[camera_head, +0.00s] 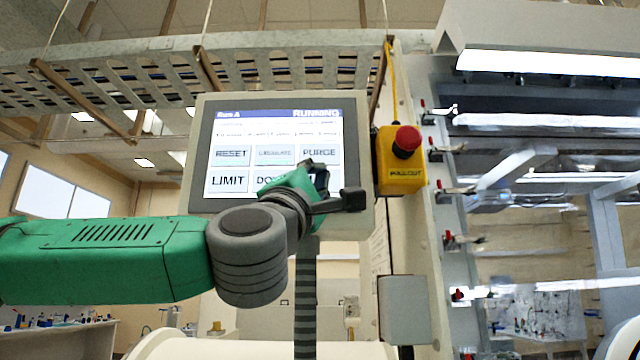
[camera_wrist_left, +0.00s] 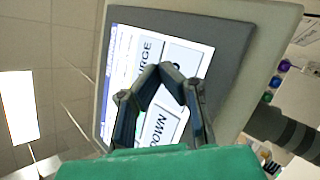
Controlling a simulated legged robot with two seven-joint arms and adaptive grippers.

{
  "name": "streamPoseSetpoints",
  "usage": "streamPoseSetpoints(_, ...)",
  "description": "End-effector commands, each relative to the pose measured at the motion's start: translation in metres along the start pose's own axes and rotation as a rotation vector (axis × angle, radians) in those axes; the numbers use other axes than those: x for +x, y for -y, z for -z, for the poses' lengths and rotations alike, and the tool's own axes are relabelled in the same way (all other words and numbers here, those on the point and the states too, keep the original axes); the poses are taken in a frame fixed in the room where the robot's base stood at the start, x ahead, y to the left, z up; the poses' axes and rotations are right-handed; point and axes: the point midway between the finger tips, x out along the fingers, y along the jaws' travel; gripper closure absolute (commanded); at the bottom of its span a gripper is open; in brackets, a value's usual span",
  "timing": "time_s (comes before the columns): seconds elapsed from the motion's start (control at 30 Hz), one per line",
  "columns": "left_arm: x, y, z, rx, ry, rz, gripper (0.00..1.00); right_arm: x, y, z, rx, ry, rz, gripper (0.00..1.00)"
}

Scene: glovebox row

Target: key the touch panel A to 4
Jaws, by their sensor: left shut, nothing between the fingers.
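The touch panel A (camera_head: 272,118) is a grey-framed screen in the middle of the head view. Its header reads "Run A" and "RUNNING". Buttons RESET, a fainter one, PURGE and LIMIT show, and one beginning "DO" is partly covered. In the left wrist view the panel (camera_wrist_left: 205,62) is tilted, with PURGE and DOWN partly legible. My left gripper (camera_head: 318,170) is in front of the screen's lower right part, its fingers shut and empty. In the left wrist view the gripper (camera_wrist_left: 168,72) has its tips over the buttons; I cannot tell whether they touch. The lower right of the screen is hidden.
A yellow box with a red mushroom button (camera_head: 407,141) is mounted just right of the panel. A row of small valves (camera_head: 437,155) runs down the post beyond it. A grey box (camera_head: 404,308) is lower down. A cable tray (camera_head: 200,68) spans above.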

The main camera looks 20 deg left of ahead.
Motion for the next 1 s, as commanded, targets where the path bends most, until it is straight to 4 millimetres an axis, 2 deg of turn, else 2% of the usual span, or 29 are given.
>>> streamPoseSetpoints(1.0,0.0067,0.0046,0.0042,0.001,0.001,0.0,1.0,0.0016,0.0,-0.0001,0.0,0.0,0.0,1.0)
